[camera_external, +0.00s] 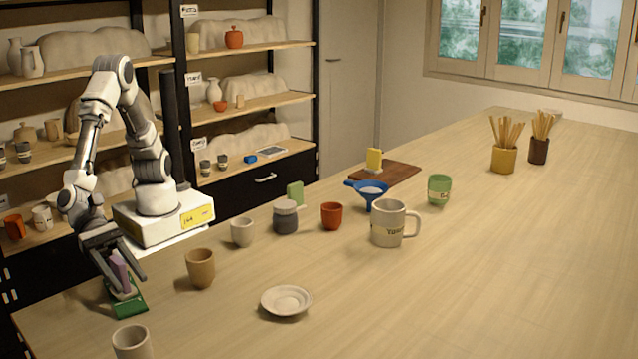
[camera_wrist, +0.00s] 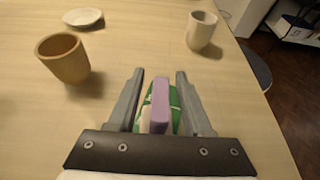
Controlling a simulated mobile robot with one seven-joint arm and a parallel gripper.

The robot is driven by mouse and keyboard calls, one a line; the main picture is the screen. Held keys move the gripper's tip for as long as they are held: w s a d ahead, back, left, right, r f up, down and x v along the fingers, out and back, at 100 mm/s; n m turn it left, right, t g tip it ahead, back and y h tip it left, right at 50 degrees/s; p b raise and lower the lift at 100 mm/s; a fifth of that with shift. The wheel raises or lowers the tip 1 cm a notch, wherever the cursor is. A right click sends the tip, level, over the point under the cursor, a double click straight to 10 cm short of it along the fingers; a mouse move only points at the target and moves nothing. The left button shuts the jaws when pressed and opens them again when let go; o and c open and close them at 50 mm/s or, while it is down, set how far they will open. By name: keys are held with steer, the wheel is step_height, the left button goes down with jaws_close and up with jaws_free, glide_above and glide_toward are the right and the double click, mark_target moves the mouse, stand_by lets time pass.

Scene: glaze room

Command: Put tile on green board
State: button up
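A purple tile (camera_external: 120,271) stands upright on a small green board (camera_external: 129,305) at the near left of the table. My gripper (camera_external: 128,283) is lowered over the tile, with one finger on each side of it. In the wrist view the purple tile (camera_wrist: 160,108) sits between the fingers of my gripper (camera_wrist: 160,74). Gaps show between it and both fingers, so the gripper is open. The green board (camera_wrist: 174,97) shows under the tile, with white markings. The tile and fingers hide part of the board.
A tan cup (camera_external: 200,269) stands right of the board, and a pale cup (camera_external: 132,343) stands in front. A saucer (camera_external: 287,301), a large mug (camera_external: 388,224), a blue funnel (camera_external: 371,199) and a red cup (camera_external: 331,216) are farther right.

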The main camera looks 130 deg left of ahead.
steer(key=shift+r, duration=0.2)
steer(key=shift+s+r, duration=0.15)
steer(key=shift+s, duration=0.1)
steer(key=p+v, duration=0.2)
steer(key=v, duration=0.9)
steer(key=shift+s, duration=0.2)
